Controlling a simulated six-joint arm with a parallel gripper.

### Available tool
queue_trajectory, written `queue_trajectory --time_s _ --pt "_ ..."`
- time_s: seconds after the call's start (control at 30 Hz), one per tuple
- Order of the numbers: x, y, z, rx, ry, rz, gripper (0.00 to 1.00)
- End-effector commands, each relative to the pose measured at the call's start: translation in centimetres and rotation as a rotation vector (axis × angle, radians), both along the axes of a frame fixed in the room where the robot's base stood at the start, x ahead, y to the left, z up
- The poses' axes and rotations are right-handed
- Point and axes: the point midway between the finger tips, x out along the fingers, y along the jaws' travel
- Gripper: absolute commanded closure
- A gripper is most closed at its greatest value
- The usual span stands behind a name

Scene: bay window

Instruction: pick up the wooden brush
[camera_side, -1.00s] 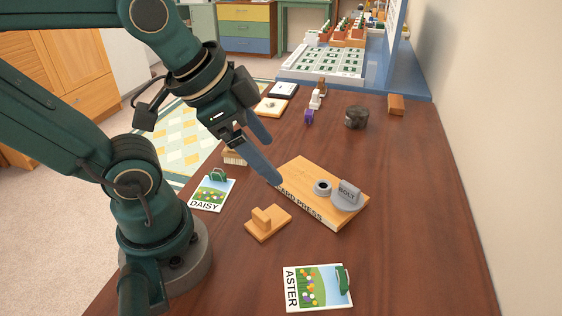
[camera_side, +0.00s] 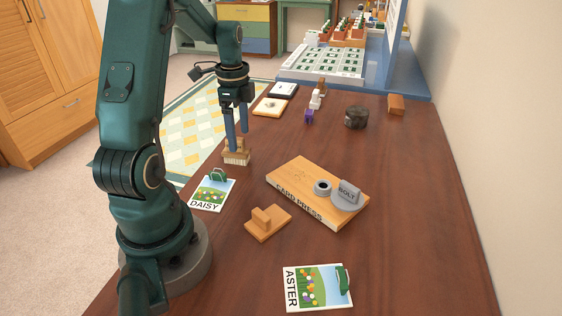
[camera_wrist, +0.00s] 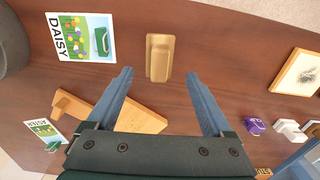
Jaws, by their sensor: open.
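The wooden brush (camera_side: 237,158) stands on the brown table near its left edge, pale bristles down and wooden back up. In the wrist view the brush (camera_wrist: 160,48) shows from above, with a raised narrow grip along its middle. My gripper (camera_side: 237,141) points down just above the brush, its two blue fingers apart. In the wrist view the gripper (camera_wrist: 160,73) is open and empty, with the brush centred between and slightly beyond the fingertips. I cannot tell whether a finger touches the brush.
The DAISY card (camera_side: 212,192) lies close in front of the brush. The card press (camera_side: 300,185), with grey pieces on it, lies to the right. A wooden block with an upright handle (camera_side: 266,222) and the ASTER card (camera_side: 300,288) are nearer. A framed card (camera_side: 270,107) lies behind.

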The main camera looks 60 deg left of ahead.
Motion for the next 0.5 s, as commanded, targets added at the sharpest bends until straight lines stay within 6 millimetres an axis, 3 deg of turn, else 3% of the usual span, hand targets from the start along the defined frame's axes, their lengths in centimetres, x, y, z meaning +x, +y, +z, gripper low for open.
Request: queue_trajectory --time_s 0.5 --pt "-0.6 0.3 -5.1 -0.009 0.008 0.023 0.15"
